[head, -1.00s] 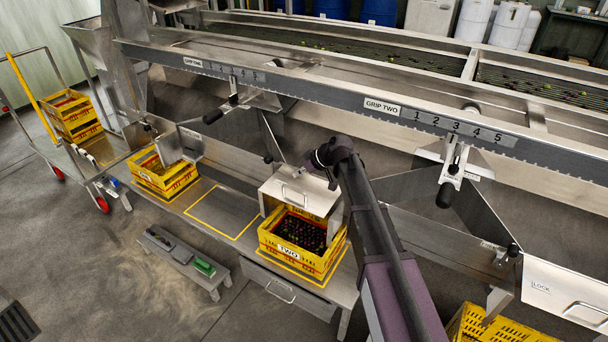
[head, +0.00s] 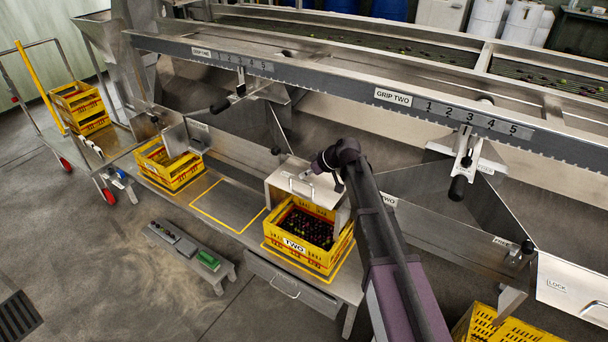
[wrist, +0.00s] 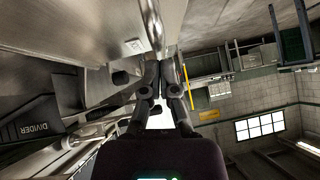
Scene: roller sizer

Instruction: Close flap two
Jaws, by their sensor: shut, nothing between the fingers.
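Flap two is the bare metal flap (head: 284,182) over the front of the yellow crate labelled TWO (head: 293,246). It is tilted outward over the crate and has a bar handle (head: 300,187) on its face. My gripper (head: 309,173) is at the flap's upper edge, close to the handle. In the wrist view, my gripper's dark fingers (wrist: 161,75) are together and empty. A shiny metal bar (wrist: 152,25) runs just beyond the fingertips, beside a smooth metal panel (wrist: 80,30). I cannot tell whether the fingers touch the bar.
The crate holds dark round fruit (head: 305,228). Another yellow crate (head: 168,165) stands left, past an empty yellow-outlined spot (head: 228,205). The GRIP TWO rail (head: 440,107) and its black-handled lever (head: 459,185) are above right. A low bench (head: 190,250) stands in front.

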